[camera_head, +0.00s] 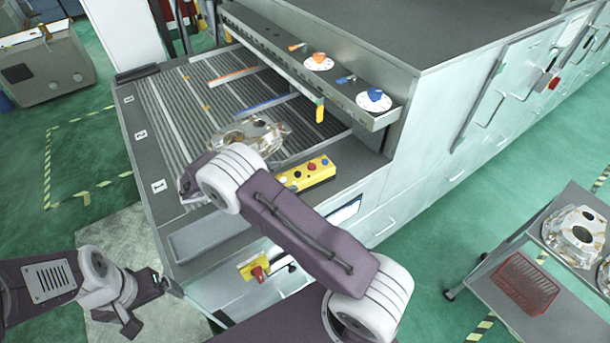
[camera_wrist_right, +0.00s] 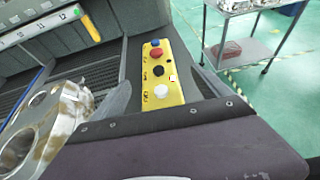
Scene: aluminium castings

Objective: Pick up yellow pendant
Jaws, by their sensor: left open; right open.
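The yellow pendant (camera_head: 308,173) is a box with a row of coloured buttons. It lies on the machine's grey front ledge, just right of my right forearm in the head view. In the right wrist view the pendant (camera_wrist_right: 160,88) stands upright in the picture, with blue, red, black and white buttons, beyond my purple arm part. My right gripper (camera_head: 187,187) is open beside the ledge, left of the pendant and apart from it; its fingers are mostly hidden by the wrist. My left gripper (camera_head: 148,304) is open and empty at the lower left, away from the pendant.
A metal casting (camera_head: 246,134) lies on the slatted conveyor (camera_head: 185,100), close behind my right wrist. A control panel with dials (camera_head: 318,62) overhangs the conveyor. A cart (camera_head: 510,262) with a red basket and castings stands at right.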

